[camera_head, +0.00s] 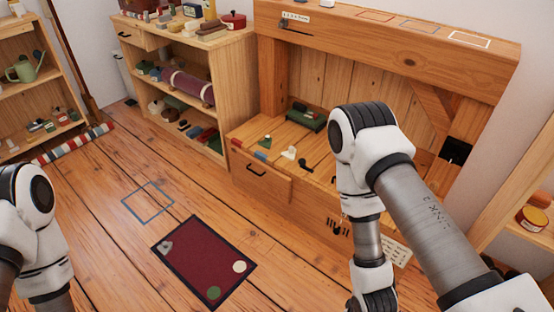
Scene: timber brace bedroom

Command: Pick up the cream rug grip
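A small cream disc (239,267), which looks like the cream rug grip, lies at the right corner of a dark red rug (205,255) with a black border on the floor. A green disc (213,293) lies at the rug's near corner, and a grey piece (166,247) lies at its left corner. My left arm shows at the left edge and my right arm comes down at the right of the rug. Both grippers are outside the picture, so their state is hidden. Neither arm covers the cream disc.
A wooden bench with a drawer (262,172) stands behind the rug, with small items on top. A shelf unit (190,60) holds a rolled purple mat (190,85). A blue outlined square (148,201) marks clear floor left of the rug. A striped roll (75,143) lies further left.

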